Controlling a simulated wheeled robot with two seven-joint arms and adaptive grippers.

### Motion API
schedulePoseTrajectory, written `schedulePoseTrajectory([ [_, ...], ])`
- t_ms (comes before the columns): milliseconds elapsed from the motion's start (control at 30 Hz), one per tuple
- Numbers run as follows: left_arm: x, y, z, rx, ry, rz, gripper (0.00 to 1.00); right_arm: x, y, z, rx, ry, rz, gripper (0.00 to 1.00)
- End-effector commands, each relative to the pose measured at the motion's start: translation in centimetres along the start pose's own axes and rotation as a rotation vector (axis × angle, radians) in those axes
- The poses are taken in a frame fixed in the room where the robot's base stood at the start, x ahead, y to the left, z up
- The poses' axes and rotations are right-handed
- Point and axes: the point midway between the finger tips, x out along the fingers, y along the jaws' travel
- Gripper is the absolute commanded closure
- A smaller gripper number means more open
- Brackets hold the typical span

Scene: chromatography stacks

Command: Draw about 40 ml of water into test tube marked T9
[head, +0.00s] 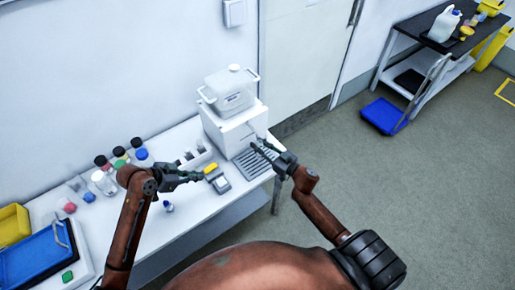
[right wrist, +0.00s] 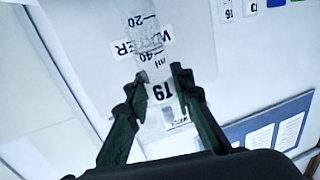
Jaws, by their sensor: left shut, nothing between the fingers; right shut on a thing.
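A clear test tube marked T9 (right wrist: 148,40) shows in the right wrist view, with 20 and 40 ml marks, upside down in the picture. My right gripper (right wrist: 160,88) is shut on it near its T9 label. In the head view my right gripper (head: 264,149) is in front of the white water dispenser (head: 222,130), above its grey slotted tray (head: 253,163). The dispenser's lidded tank (head: 230,92) sits on top. A WATER label (right wrist: 125,47) shows behind the tube. I cannot tell the water level in the tube. My left gripper (head: 198,176) is shut and empty above the table.
A small grey device with a yellow top (head: 216,179) is by my left gripper. Several capped bottles (head: 104,183) stand left of it, and a small blue-capped vial (head: 168,206) in front. A blue tray (head: 38,258) is at the far left. The front right of the table (head: 205,228) is clear.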

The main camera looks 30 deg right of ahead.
Motion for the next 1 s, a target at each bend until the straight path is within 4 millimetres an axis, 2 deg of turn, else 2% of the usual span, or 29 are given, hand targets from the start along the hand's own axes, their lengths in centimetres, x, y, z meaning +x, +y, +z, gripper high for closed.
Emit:
schedulePoseTrajectory([
  [1000,-2.9,0.0,-3.0,0.008,0.001,-0.008,1.00,-7.7,-1.5,-0.2,0.001,0.000,0.000,0.97],
])
